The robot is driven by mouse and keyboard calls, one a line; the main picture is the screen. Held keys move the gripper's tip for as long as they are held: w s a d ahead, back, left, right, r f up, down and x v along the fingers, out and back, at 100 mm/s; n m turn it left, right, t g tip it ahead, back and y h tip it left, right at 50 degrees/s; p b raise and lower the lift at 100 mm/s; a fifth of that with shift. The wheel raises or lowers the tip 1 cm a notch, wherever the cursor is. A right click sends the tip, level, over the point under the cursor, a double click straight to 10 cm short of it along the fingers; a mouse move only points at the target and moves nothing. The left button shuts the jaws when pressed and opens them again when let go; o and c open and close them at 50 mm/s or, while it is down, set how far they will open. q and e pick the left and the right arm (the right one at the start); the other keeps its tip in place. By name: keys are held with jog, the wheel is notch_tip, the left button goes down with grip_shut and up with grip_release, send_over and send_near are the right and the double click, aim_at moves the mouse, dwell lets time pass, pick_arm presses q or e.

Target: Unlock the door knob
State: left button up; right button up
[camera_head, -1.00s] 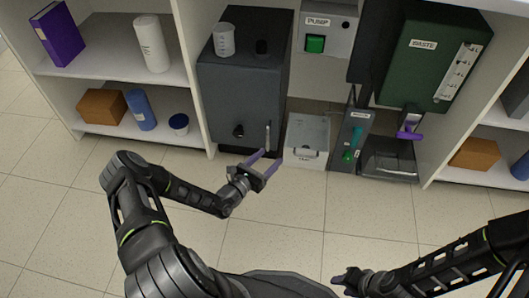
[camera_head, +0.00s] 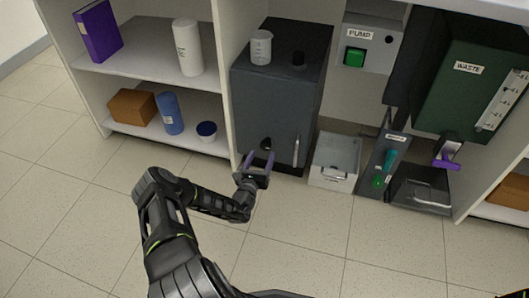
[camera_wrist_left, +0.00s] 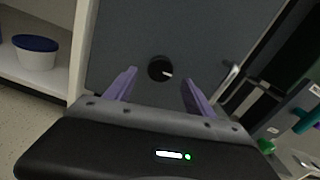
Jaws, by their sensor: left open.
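The dark grey cabinet door (camera_head: 258,115) has a round black knob (camera_head: 266,144) low on its front and a silver vertical handle (camera_head: 296,150) to the right of it. In the left wrist view the knob (camera_wrist_left: 161,69) has a white mark pointing right. My left gripper (camera_head: 259,158) is open in front of the door, just below the knob in the head view. In the left wrist view its purple fingers (camera_wrist_left: 159,90) stand on either side of the knob, apart from it, with nothing between them. My right gripper is out of view.
A beaker (camera_head: 261,47) stands on the cabinet. Shelves (camera_head: 150,62) with a bottle and boxes stand left. The floor in front is clear.

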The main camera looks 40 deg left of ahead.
aim_at(265, 148)
pick_arm(q)
jog(key=b+x, duration=0.1)
jog(key=x, duration=0.2)
jog(key=shift+w+f, duration=0.15)
jog(key=shift+w, duration=0.15)
jog(key=shift+w+a, duration=0.2)
jog(key=shift+w, duration=0.05)
jog(key=shift+c, duration=0.5)
jog(key=c, duration=1.3)
jog(key=shift+o, duration=0.2)
